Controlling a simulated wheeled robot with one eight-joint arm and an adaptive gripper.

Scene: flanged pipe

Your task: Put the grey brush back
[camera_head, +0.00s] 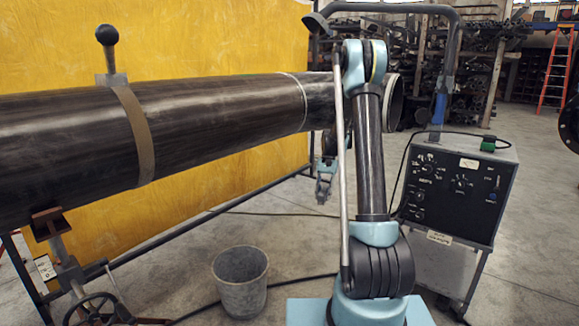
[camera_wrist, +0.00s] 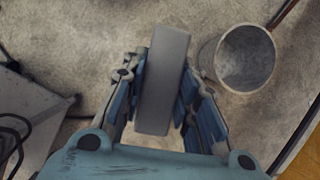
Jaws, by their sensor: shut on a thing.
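My gripper (camera_wrist: 164,75) is shut on the grey brush (camera_wrist: 162,95) in the wrist view. The brush shows as a long, plain grey block between the two blue fingers, its length running away from the palm. Its far end reaches past the fingertips, with concrete floor behind it. No bristles show from this side. In the head view my gripper (camera_head: 325,178) is partly hidden behind my arm, below the pipe, and I cannot make out the brush there.
The large dark pipe (camera_head: 220,115) crosses left to centre on a stand (camera_head: 62,250). A grey bucket (camera_head: 240,283) stands on the floor; it also shows in the wrist view (camera_wrist: 243,60). A welding machine (camera_head: 458,190) stands right. A yellow curtain (camera_head: 215,40) hangs behind.

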